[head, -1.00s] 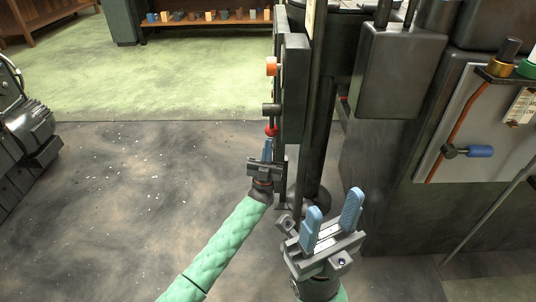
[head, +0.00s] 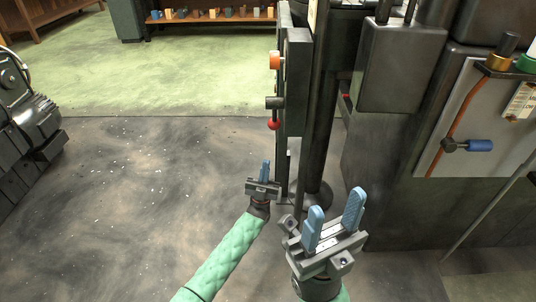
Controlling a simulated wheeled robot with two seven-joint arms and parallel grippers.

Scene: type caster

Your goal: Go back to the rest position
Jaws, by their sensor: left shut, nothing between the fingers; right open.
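My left gripper (head: 265,170) is on a green-sleeved arm left of centre. Its blue fingers are shut together with nothing between them. It hangs below the red ball knob (head: 273,124) on the dark upright panel (head: 297,80), apart from it. My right gripper (head: 334,215) is at lower centre, pointing up. Its two blue fingers stand apart, open and empty, in front of the dark column's foot.
The panel also carries an orange knob (head: 275,61) and a dark knob (head: 272,103). The dark machine (head: 400,65) stands at the right, with a blue-handled valve (head: 480,146). Another machine (head: 30,120) is at the far left. The floor (head: 130,200) between is clear.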

